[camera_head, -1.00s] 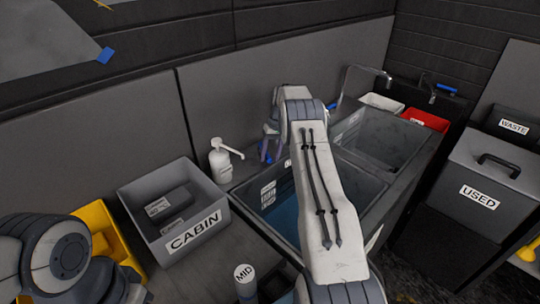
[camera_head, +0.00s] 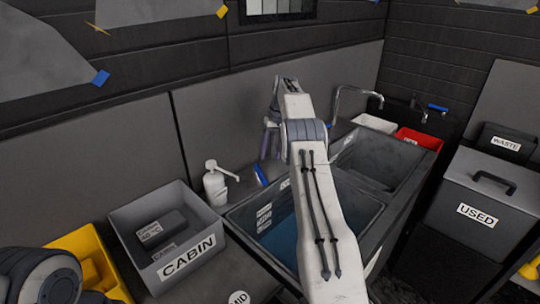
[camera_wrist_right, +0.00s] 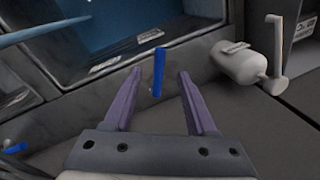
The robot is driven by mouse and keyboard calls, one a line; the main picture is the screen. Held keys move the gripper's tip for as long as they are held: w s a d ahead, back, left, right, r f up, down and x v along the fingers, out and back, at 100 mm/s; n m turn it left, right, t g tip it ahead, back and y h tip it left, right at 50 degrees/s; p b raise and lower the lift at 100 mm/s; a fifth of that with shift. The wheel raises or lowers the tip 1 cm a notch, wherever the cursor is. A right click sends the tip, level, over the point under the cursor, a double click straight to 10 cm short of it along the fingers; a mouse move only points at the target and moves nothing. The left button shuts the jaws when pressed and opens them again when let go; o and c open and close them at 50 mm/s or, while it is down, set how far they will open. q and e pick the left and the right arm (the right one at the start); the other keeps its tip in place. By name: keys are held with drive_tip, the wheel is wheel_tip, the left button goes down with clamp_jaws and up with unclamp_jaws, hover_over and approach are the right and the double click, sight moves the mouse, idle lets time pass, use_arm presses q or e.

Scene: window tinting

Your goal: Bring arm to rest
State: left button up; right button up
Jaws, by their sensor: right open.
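My right arm (camera_head: 325,215) reaches from the bottom over the front edge of the sink, angled toward the back wall. Its purple-fingered gripper (camera_head: 268,145) is partly hidden beside the forearm. In the right wrist view the gripper (camera_wrist_right: 158,78) is open, with nothing held between its fingers. A blue upright piece (camera_wrist_right: 158,70) shows beyond the gap between them, on the ledge; in the head view this blue piece (camera_head: 261,174) stands at the sink's back left corner, below the gripper. My left arm shows at the lower left; its gripper is out of view.
A white pump bottle (camera_head: 215,184) stands left of the sink (camera_head: 362,222). A grey CABIN bin (camera_head: 205,262) and a yellow bin (camera_head: 75,243) are further left. A faucet (camera_head: 338,100), red bin (camera_head: 428,136) and USED bin (camera_head: 490,190) are at right.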

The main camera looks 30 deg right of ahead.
idle(0.3)
drive_tip(key=a+r+n, duration=0.1)
drive_tip(key=a+r, duration=0.2)
drive_tip(key=a, duration=0.5)
drive_tip(key=a+r+n, duration=0.1)
drive_tip(key=a+r, duration=0.2)
drive_tip(key=a, duration=0.6)
drive_tip(key=s+a+r+n, duration=0.1)
drive_tip(key=s+a, duration=0.3)
drive_tip(key=a, duration=0.4)
drive_tip(key=s+a+r+n, duration=0.2)
drive_tip(key=s+a, duration=0.2)
drive_tip(key=a, duration=0.3)
drive_tip(key=s+a+f+n, duration=0.1)
drive_tip(key=s+a, duration=0.1)
drive_tip(key=s, duration=0.8)
drive_tip(key=s+a+f+n, duration=0.2)
drive_tip(key=s+a, duration=0.1)
drive_tip(key=s, duration=0.8)
drive_tip(key=s+a+f+n+h, duration=0.1)
drive_tip(key=s+a+f+n, duration=0.1)
drive_tip(key=s, duration=0.8)
drive_tip(key=shift+s+a+g, duration=0.25)
drive_tip(key=shift+a+g, duration=0.05)
drive_tip(key=shift+a, duration=0.25)
drive_tip(key=shift+c, duration=0.6)
drive_tip(key=shift+a, duration=0.1)
